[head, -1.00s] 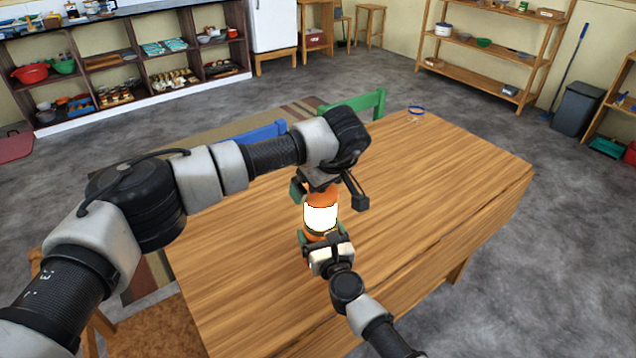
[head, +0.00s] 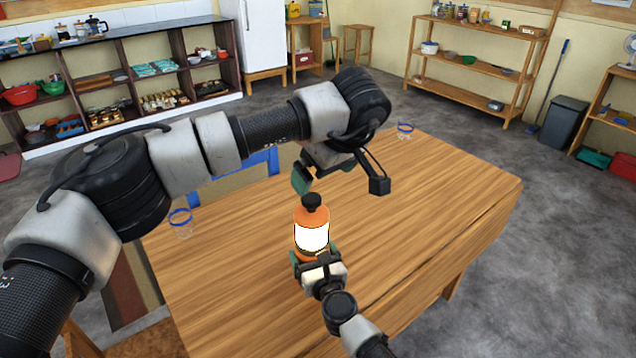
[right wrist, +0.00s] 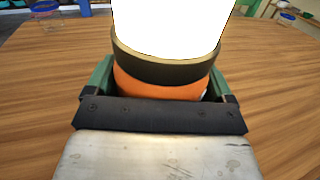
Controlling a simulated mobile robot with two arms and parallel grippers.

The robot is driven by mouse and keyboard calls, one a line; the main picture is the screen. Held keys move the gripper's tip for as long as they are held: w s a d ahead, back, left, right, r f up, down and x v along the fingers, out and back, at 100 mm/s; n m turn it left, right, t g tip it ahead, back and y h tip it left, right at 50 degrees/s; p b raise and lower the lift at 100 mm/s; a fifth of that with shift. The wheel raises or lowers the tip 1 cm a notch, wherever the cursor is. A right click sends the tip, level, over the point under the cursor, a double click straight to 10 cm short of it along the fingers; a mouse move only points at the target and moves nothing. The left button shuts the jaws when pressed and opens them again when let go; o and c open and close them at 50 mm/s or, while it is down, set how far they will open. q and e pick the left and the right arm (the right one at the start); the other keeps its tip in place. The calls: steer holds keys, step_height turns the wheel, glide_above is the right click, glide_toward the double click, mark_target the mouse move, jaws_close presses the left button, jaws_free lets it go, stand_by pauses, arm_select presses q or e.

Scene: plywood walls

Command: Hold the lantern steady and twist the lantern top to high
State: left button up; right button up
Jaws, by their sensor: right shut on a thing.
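The lantern (head: 312,237) stands upright on the wooden table, with an orange body, a bright white glowing middle and a black knob-like top (head: 312,202). My right gripper (head: 316,262) is shut on the lantern's orange base. The right wrist view shows its green fingers on both sides of the lantern's base (right wrist: 160,88). My left gripper (head: 322,182) is above the lantern, apart from its top.
The wooden table (head: 430,205) is mostly bare around the lantern. A blue-rimmed clear container (head: 404,130) stands at its far edge and another (head: 181,222) at its left. A blue chair (head: 262,163) stands behind the table.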

steer(key=o, duration=1.1)
steer(key=v, duration=1.2)
